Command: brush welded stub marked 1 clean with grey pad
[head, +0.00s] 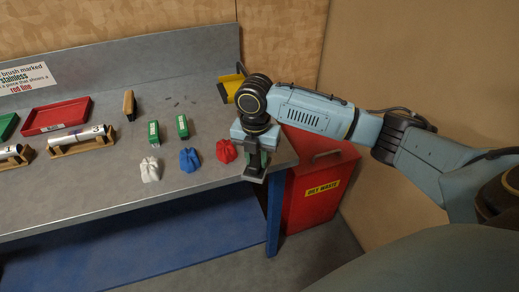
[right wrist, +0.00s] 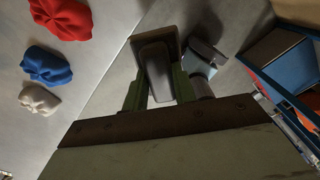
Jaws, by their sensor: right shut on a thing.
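My right gripper (head: 255,172) is over the front right corner of the bench. In the right wrist view its green fingers (right wrist: 158,88) are shut on a grey block (right wrist: 157,70) with a brownish edge, which looks like the grey pad. A pale grey rounded piece (right wrist: 200,62) shows just beyond it; I cannot tell what it is. In the head view, two silvery tubes lie on wooden stands at the left: one tube (head: 80,137) and another (head: 8,152) cut by the picture edge. Their marks are too small to read surely. My left gripper is not in view.
White (head: 149,169), blue (head: 189,160) and red (head: 226,151) cloths lie along the front of the bench (head: 110,205). Two green boxes (head: 153,133), a wooden-handled brush (head: 129,105) and a red tray (head: 55,116) stand behind. A red waste bin (head: 312,200) is beside the bench.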

